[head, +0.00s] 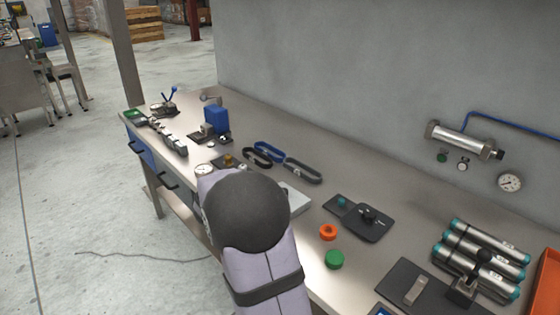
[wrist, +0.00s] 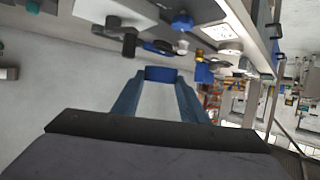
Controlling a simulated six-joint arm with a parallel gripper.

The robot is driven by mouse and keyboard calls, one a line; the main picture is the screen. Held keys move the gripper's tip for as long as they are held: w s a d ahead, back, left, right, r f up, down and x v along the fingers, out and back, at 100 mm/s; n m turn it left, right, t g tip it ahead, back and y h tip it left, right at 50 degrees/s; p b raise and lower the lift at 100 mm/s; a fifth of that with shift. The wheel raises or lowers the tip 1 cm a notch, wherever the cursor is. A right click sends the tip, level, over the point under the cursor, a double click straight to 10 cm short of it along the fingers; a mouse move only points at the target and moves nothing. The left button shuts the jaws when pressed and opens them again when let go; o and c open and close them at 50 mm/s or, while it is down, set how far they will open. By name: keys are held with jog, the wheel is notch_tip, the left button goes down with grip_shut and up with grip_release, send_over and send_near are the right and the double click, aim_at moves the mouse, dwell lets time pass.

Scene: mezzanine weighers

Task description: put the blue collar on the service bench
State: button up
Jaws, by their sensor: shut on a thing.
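The blue collar (wrist: 161,74) shows in the wrist view as a short blue band between the fingertips of my gripper (wrist: 160,80). My gripper is shut on it, with one blue-grey finger on each side. In the head view my own arm hides the gripper and the collar. The long steel bench (head: 305,210) runs along the wall in the head view. I cannot tell the collar's height relative to the bench top.
An orange ring (head: 328,232) and a green cap (head: 335,259) lie on the bench. Black, blue and grey bands (head: 303,170) lie farther back. Teal-ended cylinders (head: 485,250) and an orange tray (head: 540,285) are at the right. Bare steel shows along the wall side.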

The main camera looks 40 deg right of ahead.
jog(key=s+d+f+m+g+h, duration=0.2)
jog(key=s+m+g, duration=0.3)
jog(key=s, duration=0.7)
jog(key=shift+w+d+f+b, duration=0.1)
jog(key=shift+f+b, duration=0.2)
jog(key=shift+f, duration=2.3)
jog(key=shift+w+d+f+b, duration=0.1)
jog(key=shift+f+b, duration=0.15)
jog(key=shift+f, duration=2.3)
jog(key=shift+f, duration=0.2)
jog(key=o, duration=1)
jog(key=shift+r, duration=0.1)
